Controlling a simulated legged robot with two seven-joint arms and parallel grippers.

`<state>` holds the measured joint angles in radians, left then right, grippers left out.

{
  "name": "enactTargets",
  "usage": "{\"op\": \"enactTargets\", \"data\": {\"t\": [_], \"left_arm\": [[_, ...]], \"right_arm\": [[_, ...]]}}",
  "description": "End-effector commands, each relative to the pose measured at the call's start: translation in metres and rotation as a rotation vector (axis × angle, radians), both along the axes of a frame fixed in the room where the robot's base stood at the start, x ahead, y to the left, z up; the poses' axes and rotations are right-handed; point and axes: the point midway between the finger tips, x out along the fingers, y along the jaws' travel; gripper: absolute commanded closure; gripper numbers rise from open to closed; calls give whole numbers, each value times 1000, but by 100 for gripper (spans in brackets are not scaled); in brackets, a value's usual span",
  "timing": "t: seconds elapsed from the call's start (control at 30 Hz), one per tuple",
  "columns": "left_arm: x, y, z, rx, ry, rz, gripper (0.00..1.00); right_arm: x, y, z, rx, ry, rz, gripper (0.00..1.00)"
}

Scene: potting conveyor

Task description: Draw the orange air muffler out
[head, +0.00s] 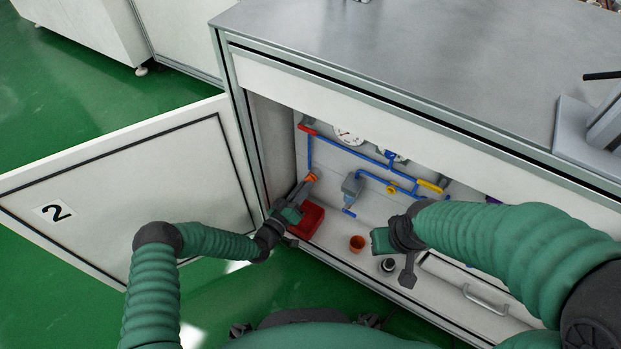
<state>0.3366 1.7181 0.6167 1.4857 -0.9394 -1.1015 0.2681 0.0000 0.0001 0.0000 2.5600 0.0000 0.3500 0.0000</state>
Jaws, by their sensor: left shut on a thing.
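The orange air muffler (312,176) shows at the left inside the open cabinet, by the lower end of a vertical blue pipe (310,152). My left gripper (306,184) reaches in from the left and is shut on the muffler. The fingers cover part of it, and I cannot tell whether it still touches the pipe. My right gripper (408,272) is in front of the cabinet opening, apart from the muffler. Its jaw gap does not show clearly.
A red bin (312,224) stands below my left gripper. The cabinet door (130,185) marked 2 is swung open left. Gauges and valves line the back wall.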

Motion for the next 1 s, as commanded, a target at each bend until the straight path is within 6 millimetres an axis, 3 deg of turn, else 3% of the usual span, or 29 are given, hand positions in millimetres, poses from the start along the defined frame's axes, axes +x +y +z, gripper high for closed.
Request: {"op": "enactTargets", "data": {"t": [0.33,0.63,1.0], "left_arm": [[0,0,-1,-4,3,1,100],[0,0,-3,-153,113,1,100],[-1,0,-2,-187,139,0,100]], "right_arm": [[0,0,-1,0,0,0,64],[0,0,-13,0,0,0,64],[0,0,-16,0,0,0,64]]}}
